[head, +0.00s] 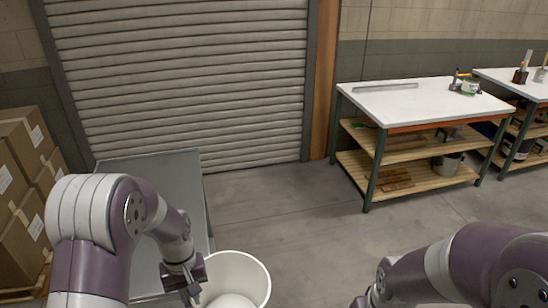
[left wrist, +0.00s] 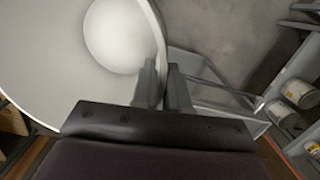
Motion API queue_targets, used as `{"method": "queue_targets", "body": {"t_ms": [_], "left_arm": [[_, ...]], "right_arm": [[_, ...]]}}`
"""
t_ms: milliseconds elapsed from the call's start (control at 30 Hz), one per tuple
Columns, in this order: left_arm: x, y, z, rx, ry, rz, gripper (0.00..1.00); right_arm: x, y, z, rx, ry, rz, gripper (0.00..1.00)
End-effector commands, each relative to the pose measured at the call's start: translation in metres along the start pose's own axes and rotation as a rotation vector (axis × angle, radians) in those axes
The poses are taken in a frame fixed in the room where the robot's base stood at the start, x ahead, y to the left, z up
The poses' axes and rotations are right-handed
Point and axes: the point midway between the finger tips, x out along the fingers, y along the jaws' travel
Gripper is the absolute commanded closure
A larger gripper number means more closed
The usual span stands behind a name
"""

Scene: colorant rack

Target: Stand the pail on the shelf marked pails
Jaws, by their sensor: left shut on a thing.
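The white pail (head: 256,279) is at the bottom centre of the head view, open end up, partly cut off by the frame. Its wall (left wrist: 40,75) and round inner bottom fill the upper left of the left wrist view. My left gripper (head: 194,296) is shut on the pail's rim at its left side; its fingers (left wrist: 164,88) pinch the rim in the left wrist view. What lies under the pail is hidden. My right arm enters at the lower right; its fingers are out of frame. No readable shelf marking shows.
A grey table (head: 150,166) stands beside my left arm, with stacked cartons (head: 28,190) at far left. A white-topped bench (head: 425,101) with wooden lower shelves, one holding a grey pail (head: 446,166), stands back right. Cans (left wrist: 299,92) show in the left wrist view. Floor between is clear.

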Motion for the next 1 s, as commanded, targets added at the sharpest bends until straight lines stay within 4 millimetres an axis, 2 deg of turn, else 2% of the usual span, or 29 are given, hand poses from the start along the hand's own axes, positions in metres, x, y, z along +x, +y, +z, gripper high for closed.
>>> {"method": "queue_targets", "body": {"t_ms": [100,300,433,667,767,867,1000], "left_arm": [[0.027,0.009,-0.019,0.151,-0.008,-0.019,1.0],[0.057,0.017,-0.037,0.324,-0.017,-0.037,1.0],[0.065,0.019,-0.042,0.371,-0.018,-0.042,1.0],[0.066,0.019,-0.042,0.376,-0.017,-0.042,1.0],[0.073,0.018,-0.041,0.375,-0.022,-0.042,1.0],[0.093,0.018,-0.041,0.374,-0.024,-0.043,1.0],[0.135,0.015,-0.039,0.373,-0.026,-0.043,1.0]], "right_arm": [[0.0,0.0,0.0,0.0,0.0,0.0,1.0],[0.001,0.0,0.0,0.0,0.0,0.0,1.0],[0.001,0.0,0.0,0.0,0.0,0.0,1.0],[0.001,0.0,0.0,0.0,0.0,0.0,1.0],[0.001,0.0,0.0,0.0,0.0,0.0,1.0],[0.001,0.0,0.0,0.0,0.0,0.0,1.0],[0.001,0.0,0.0,0.0,0.0,0.0,1.0]]}}
